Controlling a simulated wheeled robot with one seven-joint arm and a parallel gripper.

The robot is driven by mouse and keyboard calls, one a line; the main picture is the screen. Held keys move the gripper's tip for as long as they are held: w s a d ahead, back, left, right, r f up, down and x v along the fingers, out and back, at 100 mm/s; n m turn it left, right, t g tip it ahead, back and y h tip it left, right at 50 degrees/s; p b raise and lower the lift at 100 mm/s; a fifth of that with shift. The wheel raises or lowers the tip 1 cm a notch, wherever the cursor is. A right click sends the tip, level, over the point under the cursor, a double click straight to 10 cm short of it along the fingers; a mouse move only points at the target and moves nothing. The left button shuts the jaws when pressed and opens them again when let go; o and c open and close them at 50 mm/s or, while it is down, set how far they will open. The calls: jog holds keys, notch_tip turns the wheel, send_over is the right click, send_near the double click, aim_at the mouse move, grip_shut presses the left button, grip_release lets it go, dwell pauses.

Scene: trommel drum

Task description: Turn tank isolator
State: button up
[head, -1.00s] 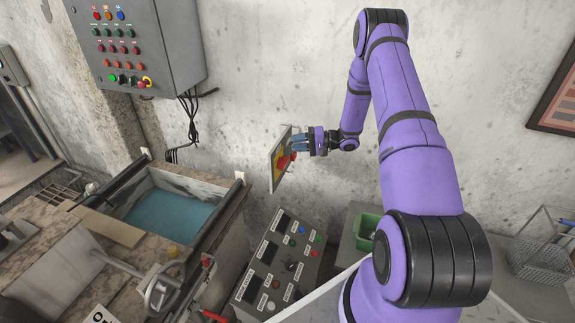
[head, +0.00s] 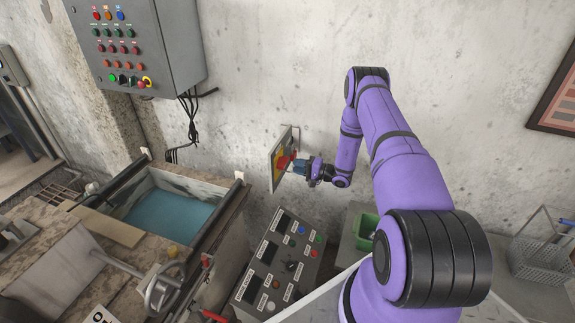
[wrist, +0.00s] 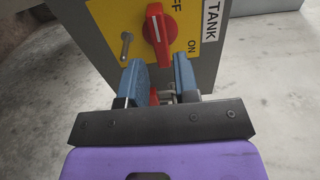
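The tank isolator (head: 275,170) is a grey box with a yellow face, mounted on the wall left of my gripper (head: 299,168). In the wrist view its red handle (wrist: 158,30) lies nearly along the picture's vertical, with a white line on it, on the yellow plate (wrist: 110,14). "ON" and a "TANK" label (wrist: 212,18) show to its right, and part of "OFF" above. My gripper (wrist: 157,70) is open, its blue fingers apart at the handle's lower end. I cannot tell whether they touch it. A small red and grey part between the fingers is unclear.
A grey control panel (head: 275,262) stands below the isolator. The water tank (head: 168,215) is to the left and a green bin (head: 366,231) to the lower right. A control cabinet (head: 150,45) hangs at upper left.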

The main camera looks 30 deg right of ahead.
aim_at(286, 164)
jog(key=shift+x, duration=2.4)
grip_shut()
